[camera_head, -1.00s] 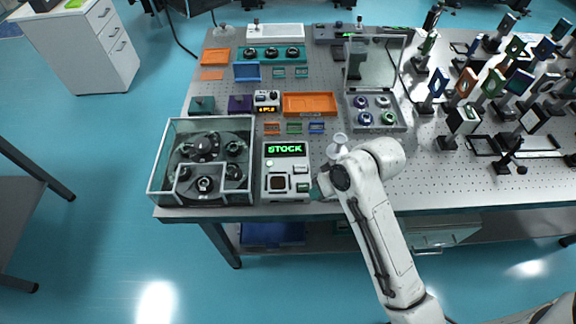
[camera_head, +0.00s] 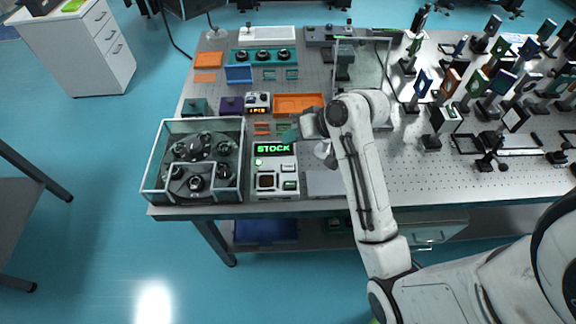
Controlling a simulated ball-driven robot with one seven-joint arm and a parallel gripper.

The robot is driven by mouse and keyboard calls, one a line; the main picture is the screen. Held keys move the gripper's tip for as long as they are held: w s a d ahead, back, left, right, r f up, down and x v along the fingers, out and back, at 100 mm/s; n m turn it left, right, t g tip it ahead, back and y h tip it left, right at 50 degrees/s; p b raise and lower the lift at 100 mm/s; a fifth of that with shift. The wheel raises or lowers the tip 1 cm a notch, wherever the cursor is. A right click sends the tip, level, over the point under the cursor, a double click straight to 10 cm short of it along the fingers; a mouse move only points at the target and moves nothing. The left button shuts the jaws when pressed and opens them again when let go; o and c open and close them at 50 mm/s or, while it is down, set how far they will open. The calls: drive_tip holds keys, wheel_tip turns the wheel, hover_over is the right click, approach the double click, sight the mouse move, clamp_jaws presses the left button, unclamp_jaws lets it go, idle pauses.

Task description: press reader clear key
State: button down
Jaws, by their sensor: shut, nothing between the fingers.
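The reader (camera_head: 258,190) is a pale box near the table's front edge, with a dark display (camera_head: 273,147) showing green "STOCK". Its face has a dark square pad (camera_head: 266,181), a pale key (camera_head: 288,169) and a key with a green mark (camera_head: 290,185). The lettering on the keys is too small to read. My gripper (camera_head: 289,133) is shut and empty, just behind the reader's far right corner. Its fingertips are small and partly lost against the things behind. I cannot tell its height above the table, and no contact with the reader shows.
A clear-walled box with black round parts (camera_head: 196,176) stands just left of the reader. A flat grey plate (camera_head: 325,184) lies to its right. Behind are an orange tray (camera_head: 298,104) and a small display unit (camera_head: 258,103). Mounted optics (camera_head: 447,118) crowd the right side.

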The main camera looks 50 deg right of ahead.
drive_tip(key=b, duration=0.7)
hover_over(292, 167)
wheel_tip(292, 167, down, 6)
drive_tip(key=shift+f, duration=0.25)
drive_tip(key=shift+f+b, duration=0.55)
drive_tip(key=shift+f, duration=0.55)
drive_tip(key=shift+f, duration=0.15)
idle(0.5)
drive_tip(key=shift+f, duration=0.25)
drive_tip(key=shift+f, duration=0.45)
idle(0.7)
drive_tip(key=shift+r, duration=0.1)
drive_tip(key=shift+r+p, duration=0.8)
drive_tip(key=shift+p, duration=0.35)
drive_tip(key=shift+r, duration=0.1)
